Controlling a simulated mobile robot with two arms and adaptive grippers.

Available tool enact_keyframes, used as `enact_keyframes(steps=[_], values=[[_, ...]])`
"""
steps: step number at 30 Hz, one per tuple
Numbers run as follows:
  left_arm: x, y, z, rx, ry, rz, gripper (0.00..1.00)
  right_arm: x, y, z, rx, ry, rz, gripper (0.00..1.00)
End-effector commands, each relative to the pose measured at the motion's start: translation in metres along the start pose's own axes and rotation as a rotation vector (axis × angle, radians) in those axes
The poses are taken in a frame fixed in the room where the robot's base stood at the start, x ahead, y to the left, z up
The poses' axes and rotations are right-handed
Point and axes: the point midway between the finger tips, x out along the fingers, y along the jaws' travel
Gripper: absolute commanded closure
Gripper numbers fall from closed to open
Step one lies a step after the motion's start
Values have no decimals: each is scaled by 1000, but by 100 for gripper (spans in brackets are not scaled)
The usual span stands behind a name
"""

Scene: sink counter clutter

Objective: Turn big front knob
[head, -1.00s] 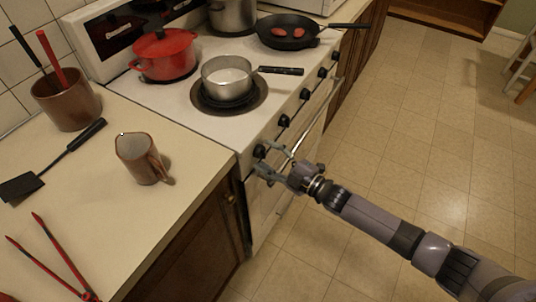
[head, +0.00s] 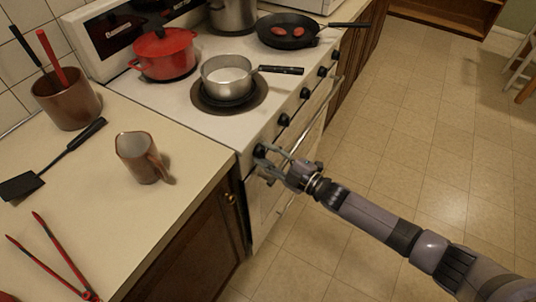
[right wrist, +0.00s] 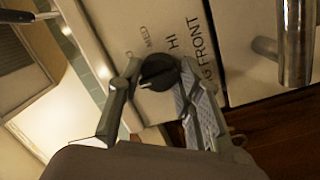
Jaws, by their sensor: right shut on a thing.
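The big front knob (head: 260,151) is a black knob at the near end of the row on the stove's front panel. In the right wrist view the knob (right wrist: 158,72) sits between my fingers, beside the printed words "HI", "MED" and a partly covered "FRONT". My right gripper (head: 263,159) reaches it from the right in the head view. In the right wrist view my right gripper (right wrist: 160,82) is shut on the knob, one finger on each side. My left gripper is not in view.
Several other black knobs (head: 284,120) line the panel. A metal saucepan (head: 227,77) stands on the near burner, with a red pot (head: 164,54) and a black frying pan (head: 290,31) behind. The oven handle (right wrist: 296,45) is close beside my gripper. A brown jug (head: 138,158) stands on the counter.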

Motion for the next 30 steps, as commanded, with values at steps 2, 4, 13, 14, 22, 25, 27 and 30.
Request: enact_keyframes(steps=[2,4,13,14,22,25,27,30], values=[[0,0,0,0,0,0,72,0,0,0,0,0,-1,94],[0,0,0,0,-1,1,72,0,0,0,1,-1,-1,95],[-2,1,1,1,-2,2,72,0,0,0,63,-6,-9,95],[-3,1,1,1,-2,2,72,0,0,0,77,-7,-10,95],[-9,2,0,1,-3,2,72,0,1,-1,276,-22,-33,95],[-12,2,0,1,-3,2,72,0,1,-1,369,-30,-44,95],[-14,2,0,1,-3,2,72,-1,1,-1,436,-36,-52,95],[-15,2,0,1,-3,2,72,0,1,-1,530,-43,-62,95]])
